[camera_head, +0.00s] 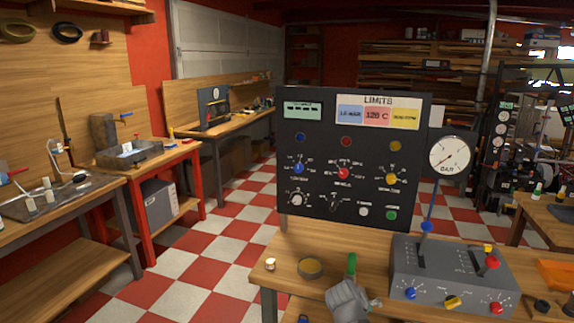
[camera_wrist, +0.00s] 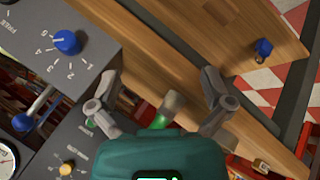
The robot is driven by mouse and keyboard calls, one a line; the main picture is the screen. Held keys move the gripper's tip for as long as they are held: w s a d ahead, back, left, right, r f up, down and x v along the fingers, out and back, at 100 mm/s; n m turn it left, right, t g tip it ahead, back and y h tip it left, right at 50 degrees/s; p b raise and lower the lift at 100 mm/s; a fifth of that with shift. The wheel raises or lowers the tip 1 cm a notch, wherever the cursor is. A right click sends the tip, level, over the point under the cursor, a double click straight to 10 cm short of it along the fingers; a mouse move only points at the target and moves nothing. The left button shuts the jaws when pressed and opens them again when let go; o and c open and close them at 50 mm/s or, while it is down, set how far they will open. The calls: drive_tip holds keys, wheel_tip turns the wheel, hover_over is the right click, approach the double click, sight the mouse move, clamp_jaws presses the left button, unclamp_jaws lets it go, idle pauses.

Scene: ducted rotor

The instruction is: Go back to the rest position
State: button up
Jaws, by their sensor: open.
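My gripper (camera_head: 350,298) shows as a grey shape at the bottom of the head view, low over the front of the wooden bench (camera_head: 282,251). In the wrist view its two grey fingers (camera_wrist: 160,98) stand wide apart. A green-tipped cylinder (camera_wrist: 167,104) shows between them in the picture; I cannot tell its distance, and neither finger visibly touches it. In the head view a green upright piece (camera_head: 351,265) shows just above my gripper. Most of my arm is out of view.
The dark LIMITS panel (camera_head: 320,207) stands behind the bench. To the right are a grey lever box (camera_head: 440,278) and a round gauge (camera_head: 449,156) on a post. A small round dish (camera_head: 310,267) lies left of my gripper. The checkered floor (camera_head: 215,238) is open at left.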

drive_tip(key=s+a+f+m+g+y, duration=0.2)
drive_tip(key=s+a+f+g+y, duration=0.35)
drive_tip(key=s, duration=0.25)
wheel_tip(320, 180, up, 13)
drive_tip(key=p, duration=1.2)
drive_tip(key=shift+s, duration=0.2)
drive_tip(key=shift+d+y, duration=0.1)
drive_tip(key=shift+y, duration=0.15)
